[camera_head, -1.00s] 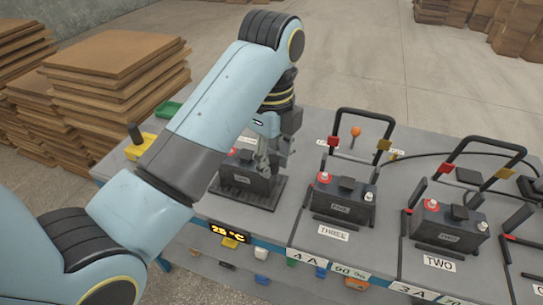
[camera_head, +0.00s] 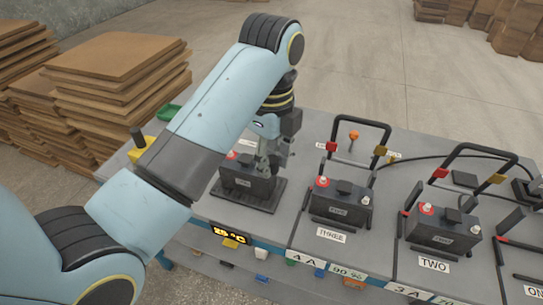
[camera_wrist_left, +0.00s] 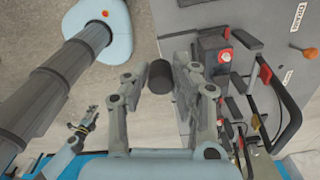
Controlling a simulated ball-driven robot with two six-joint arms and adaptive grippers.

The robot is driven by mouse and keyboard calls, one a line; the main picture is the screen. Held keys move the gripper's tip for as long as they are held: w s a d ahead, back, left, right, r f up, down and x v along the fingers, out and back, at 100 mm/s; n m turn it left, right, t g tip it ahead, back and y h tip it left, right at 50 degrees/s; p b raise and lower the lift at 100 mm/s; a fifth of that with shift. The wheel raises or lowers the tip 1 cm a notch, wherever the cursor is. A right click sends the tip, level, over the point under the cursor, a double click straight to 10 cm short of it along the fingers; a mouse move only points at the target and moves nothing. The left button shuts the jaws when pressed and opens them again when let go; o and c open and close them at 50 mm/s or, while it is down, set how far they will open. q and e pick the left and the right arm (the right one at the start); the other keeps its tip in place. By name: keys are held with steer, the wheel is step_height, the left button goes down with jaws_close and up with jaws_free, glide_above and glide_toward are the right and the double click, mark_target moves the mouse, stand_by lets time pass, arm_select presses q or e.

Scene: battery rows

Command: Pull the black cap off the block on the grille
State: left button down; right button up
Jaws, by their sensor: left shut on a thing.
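My left gripper (camera_head: 268,163) is over the right part of the dark block (camera_head: 243,186) on the black grille (camera_head: 266,203) in the head view. In the left wrist view my left gripper (camera_wrist_left: 158,82) is shut on the black cap (camera_wrist_left: 160,77), a short dark cylinder between its fingers. The fingers hide the cap in the head view. I cannot tell whether the cap still touches the block. What looks like my right gripper (camera_wrist_left: 84,126) shows small at the lower left of the wrist view, its jaws unclear.
Block three (camera_head: 339,205) and block two (camera_head: 443,235) stand to the right, each with a raised black bar frame and a red terminal. A yellow box (camera_head: 142,149) and green tray (camera_head: 168,112) are at the left edge. Board stacks (camera_head: 115,75) stand behind on the floor.

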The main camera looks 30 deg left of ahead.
mark_target(272, 158)
arm_select(q)
steer(key=shift+r+p, duration=0.55)
steer(key=shift+r, duration=1.15)
